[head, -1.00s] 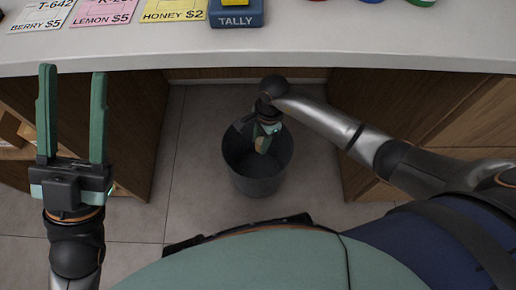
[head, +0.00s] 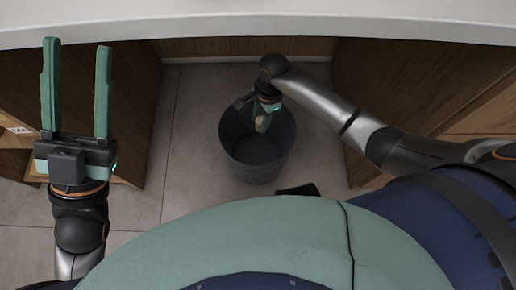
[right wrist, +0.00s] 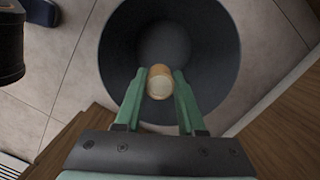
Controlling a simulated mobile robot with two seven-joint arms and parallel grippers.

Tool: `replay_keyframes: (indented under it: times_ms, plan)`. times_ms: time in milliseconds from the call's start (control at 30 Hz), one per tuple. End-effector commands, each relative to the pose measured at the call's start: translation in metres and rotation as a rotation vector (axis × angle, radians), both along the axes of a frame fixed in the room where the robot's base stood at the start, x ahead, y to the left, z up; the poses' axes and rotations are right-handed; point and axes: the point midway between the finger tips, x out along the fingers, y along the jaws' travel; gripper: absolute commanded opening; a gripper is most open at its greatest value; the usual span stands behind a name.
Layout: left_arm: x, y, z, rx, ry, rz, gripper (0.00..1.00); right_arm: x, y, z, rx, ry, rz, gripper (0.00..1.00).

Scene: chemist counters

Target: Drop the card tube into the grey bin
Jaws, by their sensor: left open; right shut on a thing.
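The grey bin (head: 257,165) stands on the floor under the counter, its open mouth facing up. My right gripper (head: 263,122) points down over the far part of the bin's mouth. It is shut on the card tube (right wrist: 160,82), a short tan cylinder seen end-on between the green fingers in the right wrist view. The bin (right wrist: 118,60) fills the background behind the tube there, and its inside looks empty. In the head view the tube is small and partly hidden by the gripper. My left gripper (head: 76,92) is open and empty at the left, away from the bin.
The pale counter edge (head: 260,28) crosses the top of the head view. Wooden cabinets stand left (head: 130,110) and right (head: 375,80) of the bin.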

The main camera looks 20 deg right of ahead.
Motion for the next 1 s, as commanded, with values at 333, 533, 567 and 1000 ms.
replay_keyframes:
  times_ms: [333, 533, 567, 1000]
  plan:
    - [0.000, 0.000, -0.001, 0.003, 0.001, 0.001, 0.50, 0.000, 0.000, -0.001, -0.001, 0.000, 0.000, 0.44]
    - [0.000, 0.000, -0.001, 0.002, 0.001, 0.001, 0.50, 0.000, 0.000, -0.001, -0.001, 0.000, 0.000, 0.67]
    - [0.000, 0.000, -0.001, 0.002, 0.001, 0.001, 0.50, 0.000, 0.000, -0.001, -0.001, 0.000, 0.000, 0.70]
    - [0.000, 0.000, 0.008, -0.005, 0.002, -0.002, 0.50, 0.002, -0.003, 0.015, -0.002, -0.004, 0.000, 0.74]
